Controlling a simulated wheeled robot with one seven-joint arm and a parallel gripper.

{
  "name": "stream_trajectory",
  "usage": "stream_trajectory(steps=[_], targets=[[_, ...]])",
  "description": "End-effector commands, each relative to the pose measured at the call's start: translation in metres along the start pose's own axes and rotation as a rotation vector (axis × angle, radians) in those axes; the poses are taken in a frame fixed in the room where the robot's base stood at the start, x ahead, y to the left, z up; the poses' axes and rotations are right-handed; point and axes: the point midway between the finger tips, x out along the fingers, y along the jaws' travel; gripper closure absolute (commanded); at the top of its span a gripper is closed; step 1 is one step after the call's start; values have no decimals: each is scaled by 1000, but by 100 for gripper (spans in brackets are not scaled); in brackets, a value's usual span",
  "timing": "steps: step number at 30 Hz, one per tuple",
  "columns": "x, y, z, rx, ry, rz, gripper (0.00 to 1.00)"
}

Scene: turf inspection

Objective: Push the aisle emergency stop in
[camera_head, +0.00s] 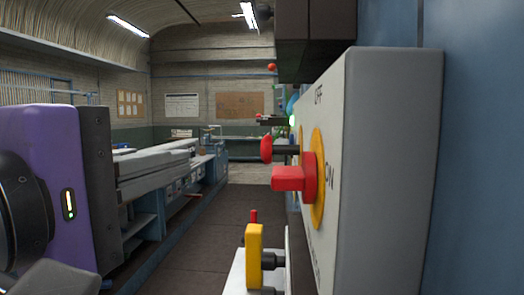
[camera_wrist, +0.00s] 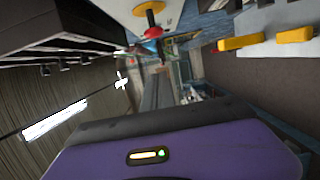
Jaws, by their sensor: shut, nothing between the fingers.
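The emergency stop, a red mushroom head (camera_head: 266,149) on a dark stem, sticks out of the right-hand wall side in the head view, just beyond a grey box. In the wrist view its red head (camera_wrist: 153,32) shows at top centre, in front of a yellow disc. The head stands well out from the disc. My gripper (camera_head: 186,158), a purple body with pale grey fingers, is at the left in the head view. It is shut and empty, pointing up the aisle, apart from the stop. The wrist view shows the purple body at the bottom; fingertips are unclear there.
The grey box (camera_head: 390,160) at right carries a red rotary knob (camera_head: 295,180) on a yellow disc, marked OFF and ON. Below it is a yellow lever (camera_head: 254,255). A dark cabinet (camera_head: 315,35) hangs above. The aisle floor (camera_head: 230,225) is clear; benches line the left.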

Motion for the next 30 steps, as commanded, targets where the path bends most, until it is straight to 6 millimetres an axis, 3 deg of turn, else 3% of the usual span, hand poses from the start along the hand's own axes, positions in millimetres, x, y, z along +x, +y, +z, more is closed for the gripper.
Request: stream_trajectory(steps=[8, 22, 30], targets=[[16, 1, 1, 1, -2, 0, 100], [105, 2, 0, 0, -1, -1, 100], [109, 1, 34, 3, 0, 1, 100]])
